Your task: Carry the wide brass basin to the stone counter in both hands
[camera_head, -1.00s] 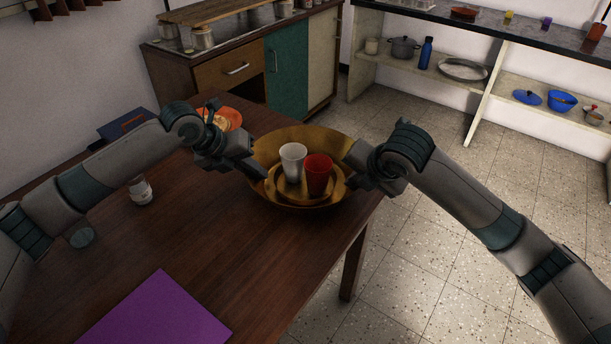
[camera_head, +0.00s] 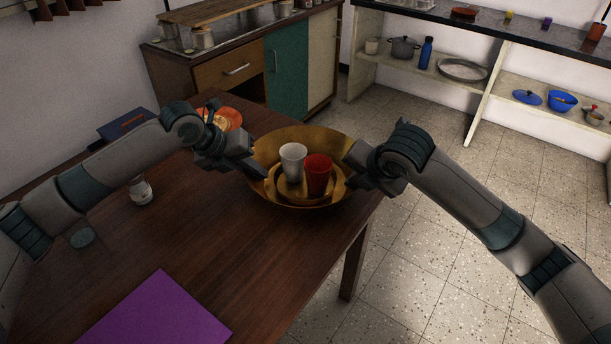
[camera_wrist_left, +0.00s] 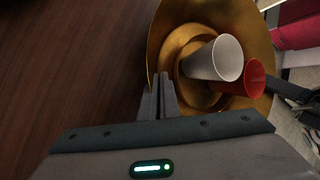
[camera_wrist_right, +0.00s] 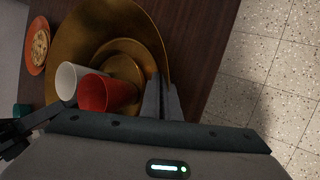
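The wide brass basin (camera_head: 282,139) is at the far right corner of the wooden table. A white cup (camera_head: 293,160) and a red cup (camera_head: 318,175) stand inside it, over a smaller brass ring or dish (camera_head: 282,197). My left gripper (camera_head: 258,174) is at the basin's left rim; in the left wrist view its fingers (camera_wrist_left: 158,95) close on the rim. My right gripper (camera_head: 352,176) is at the right rim; in the right wrist view its fingers (camera_wrist_right: 162,95) close on it. The stone counter (camera_head: 480,22) has a dark top, at the back right.
The wooden table (camera_head: 215,235) carries a purple mat (camera_head: 155,315), a small jar (camera_head: 141,190) and an orange plate (camera_head: 232,115). A cabinet (camera_head: 235,70) stands behind. Shelves under the counter hold a blue bottle (camera_head: 426,54) and a pot (camera_head: 404,48). Tiled floor (camera_head: 420,250) is clear.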

